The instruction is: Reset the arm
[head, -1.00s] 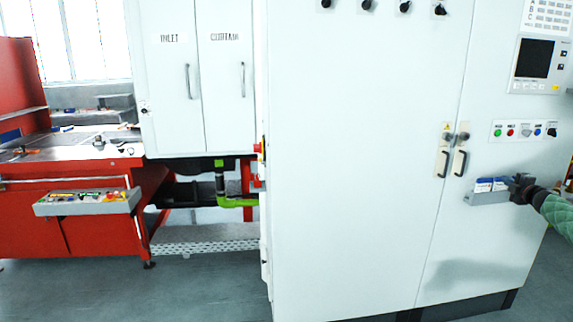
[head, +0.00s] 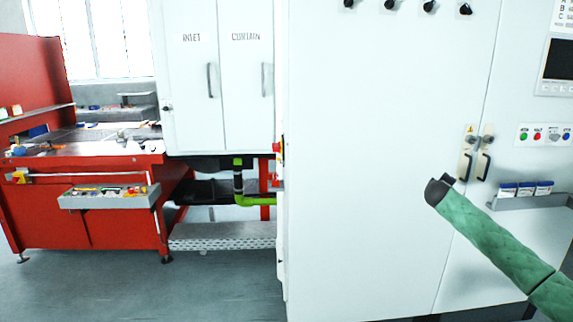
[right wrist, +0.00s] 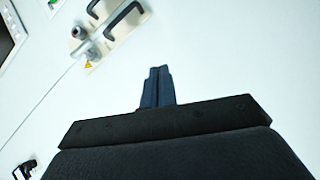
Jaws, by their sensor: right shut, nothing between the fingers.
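My right arm, in a green quilted sleeve, comes in from the right in the head view. Its dark gripper (head: 447,181) is in front of the large white cabinet (head: 380,120), left of the black door handles. In the right wrist view my right gripper (right wrist: 157,75) has its two fingers together with nothing between them, against the cabinet's white front. My left gripper is not in view.
A grey shelf (head: 525,202) with small blue-and-white boxes is on the cabinet's right door. The door handles (head: 485,166) stick out close to my right gripper. At left stands a red workbench (head: 110,220) with a grey tray (head: 75,201). Grey floor (head: 220,285) is open in front.

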